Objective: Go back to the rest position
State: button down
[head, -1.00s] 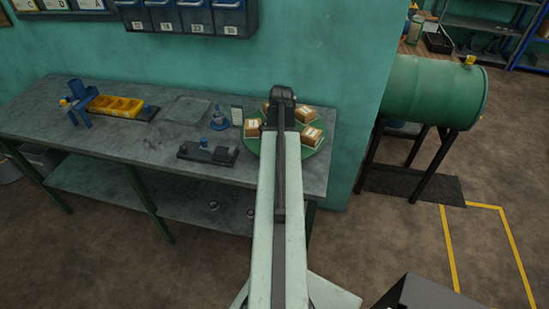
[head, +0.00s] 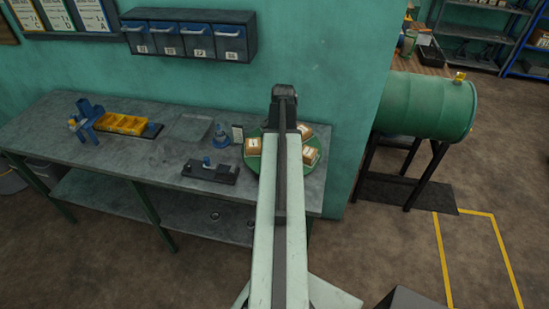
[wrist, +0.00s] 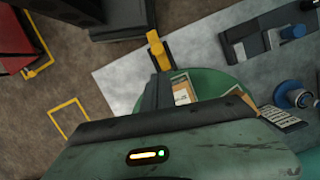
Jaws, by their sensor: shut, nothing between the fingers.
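My arm reaches forward over the workbench (head: 95,155) in the head view. Its dark far end (head: 284,98) stands in front of the green round tray (head: 254,161) and hides part of it. In the wrist view my gripper (wrist: 157,52) shows as a dark finger part with an orange tip, shut and empty. In that view it lies over the edge of the green round tray (wrist: 208,78) and the bench. Several brown boxes (head: 308,152) sit on the tray; some are partly hidden by my arm.
Blue drawers (head: 190,38) hang on the wall above. A green drum (head: 428,107) on a stand is at right.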

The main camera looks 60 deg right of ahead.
jog(key=w+a+f+n+g+b, duration=0.1)
jog(key=w+a+f+n+b, duration=0.15)
jog(key=w+a, duration=0.7)
jog(key=w+a+f+n+b, duration=0.2)
jog(key=w+a+n, duration=0.1)
jog(key=w+a, duration=0.6)
jog(key=w+a+f+n+h+b, duration=0.1)
jog(key=a+n, duration=0.2)
jog(key=a, duration=0.7)
jog(key=w+a+f+n+t+h+b, duration=0.1)
jog(key=a+n, duration=0.3)
jog(key=a, duration=0.6)
jog(key=w+a+f+n+b, duration=0.2)
jog(key=a+f+n, duration=0.1)
jog(key=a, duration=0.7)
jog(key=shift+w+a+n+h, duration=0.15)
jog(key=shift+a+n+h, duration=0.1)
jog(key=shift+n+h, duration=0.25)
jog(key=shift+d, duration=0.1)
